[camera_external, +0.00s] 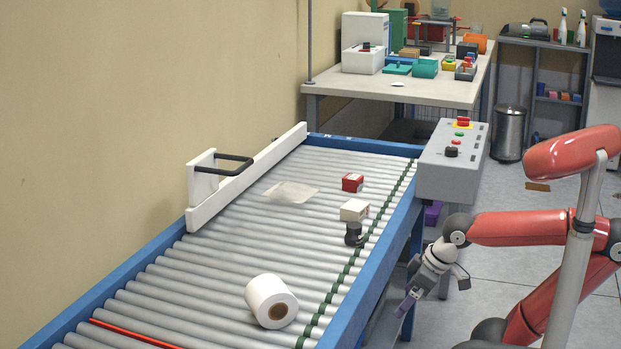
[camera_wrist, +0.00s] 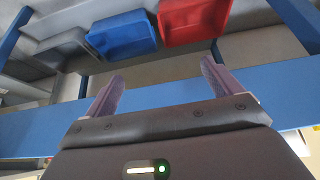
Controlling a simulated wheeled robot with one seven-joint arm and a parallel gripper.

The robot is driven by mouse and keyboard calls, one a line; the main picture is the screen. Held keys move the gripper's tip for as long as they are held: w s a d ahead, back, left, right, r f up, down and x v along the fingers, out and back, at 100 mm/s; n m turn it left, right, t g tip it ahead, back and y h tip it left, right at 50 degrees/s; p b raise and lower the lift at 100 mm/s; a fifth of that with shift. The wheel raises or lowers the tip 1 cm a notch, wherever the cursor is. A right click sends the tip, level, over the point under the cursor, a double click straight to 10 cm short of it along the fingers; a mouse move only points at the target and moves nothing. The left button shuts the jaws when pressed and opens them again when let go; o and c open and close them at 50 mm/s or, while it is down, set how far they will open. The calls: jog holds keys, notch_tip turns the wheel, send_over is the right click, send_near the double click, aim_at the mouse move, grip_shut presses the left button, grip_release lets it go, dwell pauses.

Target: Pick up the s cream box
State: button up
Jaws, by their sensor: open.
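A small cream box (camera_external: 354,210) sits on the roller conveyor (camera_external: 240,217), near its right edge. A red box (camera_external: 352,182) lies just behind it, and a small black object (camera_external: 354,234) stands just in front of it. My gripper (camera_external: 406,303) hangs beside the conveyor, to the right of its blue side rail and below the roller surface, apart from the cream box. In the wrist view my gripper (camera_wrist: 160,85) is open and empty, with two purple fingers spread apart. The cream box does not show in the wrist view.
A white roll (camera_external: 271,301) and a flat translucent sheet (camera_external: 290,192) lie on the rollers. A grey control box (camera_external: 452,160) stands at the conveyor's right edge. The wrist view shows a blue bin (camera_wrist: 123,35), a red bin (camera_wrist: 193,20) and a blue rail (camera_wrist: 285,95).

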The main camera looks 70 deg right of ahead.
jog(key=shift+c, duration=0.2)
notch_tip(320, 180, up, 21)
jog(key=m+g+p, duration=0.1)
jog(key=m+p, duration=0.1)
jog(key=p, duration=0.1)
send_over(355, 205)
jog(key=s, duration=0.2)
jog(key=shift+h, duration=0.3)
notch_tip(355, 205, down, 5)
jog(key=shift+r, duration=0.1)
jog(key=x, duration=0.5)
jog(key=s+b+x, duration=0.1)
jog(key=x, duration=0.2)
jog(key=shift+a+f, duration=0.2)
jog(key=shift+f, duration=0.2)
jog(key=shift+c, duration=0.3)
